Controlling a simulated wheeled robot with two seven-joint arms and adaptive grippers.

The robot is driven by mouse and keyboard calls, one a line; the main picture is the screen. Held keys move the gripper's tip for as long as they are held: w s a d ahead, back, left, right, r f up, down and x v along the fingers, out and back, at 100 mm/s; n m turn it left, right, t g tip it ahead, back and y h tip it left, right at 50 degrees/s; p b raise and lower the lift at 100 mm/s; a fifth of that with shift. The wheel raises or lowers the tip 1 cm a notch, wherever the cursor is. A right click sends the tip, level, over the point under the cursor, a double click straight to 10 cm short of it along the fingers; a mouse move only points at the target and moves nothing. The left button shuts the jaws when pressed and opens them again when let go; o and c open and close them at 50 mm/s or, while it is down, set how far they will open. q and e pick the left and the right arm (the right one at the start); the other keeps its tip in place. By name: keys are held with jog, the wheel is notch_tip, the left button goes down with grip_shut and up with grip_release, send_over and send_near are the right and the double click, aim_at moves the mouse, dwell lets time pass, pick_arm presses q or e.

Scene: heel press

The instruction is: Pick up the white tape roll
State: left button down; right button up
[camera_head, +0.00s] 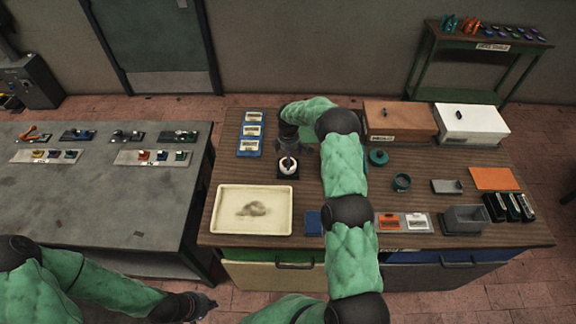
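The white tape roll (287,168) appears as a small white round thing on a dark square base (288,177), in the left half of the brown worktable. My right arm reaches over the table, and its dark gripper (290,148) is just behind and above the roll. Its fingers are small and dark, so I cannot tell whether they touch the roll or how far apart they are. My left gripper (203,303) is low at the bottom of the view, in front of the tables and away from the roll. Its finger opening is not clear.
A cream tray (228,212) lies in front of the roll, and blue labelled cards (249,148) lie to its left. Brown (400,113) and white (470,118) boxes stand at the back right. A grey table (60,190) with small parts stands left. My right arm covers the table's middle.

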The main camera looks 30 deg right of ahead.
jog(key=shift+a+f, duration=0.1)
jog(key=shift+f, duration=1.85)
jog(key=c, duration=1.3)
jog(key=shift+c, duration=0.2)
